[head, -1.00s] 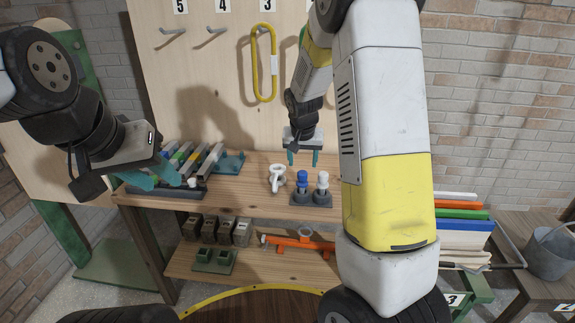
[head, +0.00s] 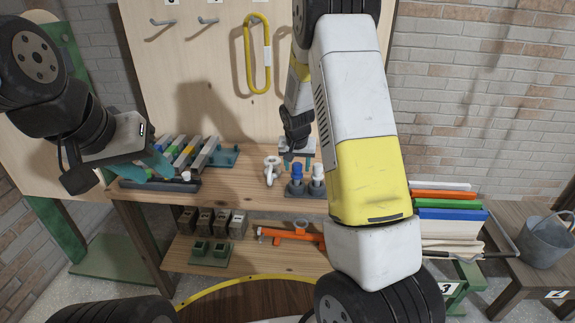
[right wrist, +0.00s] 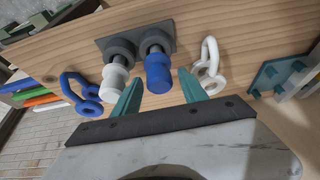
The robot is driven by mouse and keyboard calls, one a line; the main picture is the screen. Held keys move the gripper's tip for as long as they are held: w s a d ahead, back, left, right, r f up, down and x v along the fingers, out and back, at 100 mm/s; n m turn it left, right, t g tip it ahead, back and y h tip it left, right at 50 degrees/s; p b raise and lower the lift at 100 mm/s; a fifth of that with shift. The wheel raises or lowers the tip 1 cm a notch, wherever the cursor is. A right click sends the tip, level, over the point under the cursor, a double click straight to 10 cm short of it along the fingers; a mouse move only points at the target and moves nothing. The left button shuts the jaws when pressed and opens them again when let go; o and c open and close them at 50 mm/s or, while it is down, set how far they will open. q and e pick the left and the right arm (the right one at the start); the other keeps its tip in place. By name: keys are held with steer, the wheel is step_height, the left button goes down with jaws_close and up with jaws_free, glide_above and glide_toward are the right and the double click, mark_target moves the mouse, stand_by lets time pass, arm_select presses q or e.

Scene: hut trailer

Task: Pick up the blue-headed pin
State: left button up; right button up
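The blue-headed pin (head: 297,173) stands upright in a dark grey holder on the workbench, beside a white-headed pin (head: 318,173). My right gripper (head: 298,160) is open just above and behind the blue head. In the right wrist view, the blue head (right wrist: 158,74) lies between the lines of the two teal fingers (right wrist: 160,91), near their tips and not gripped. The white head (right wrist: 115,76) is just outside the left finger. My left gripper (head: 134,170) is open and empty near the rack of bars at the bench's left.
A white shackle (right wrist: 207,68) lies close to the right finger, and a blue shackle (right wrist: 82,92) lies beyond the white pin. Colored bars (head: 190,152) sit in a rack to the left. An orange tool (head: 290,235) lies on the lower shelf.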

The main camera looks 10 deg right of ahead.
jaws_close()
steer(key=shift+r, duration=0.15)
steer(key=shift+r, duration=1.65)
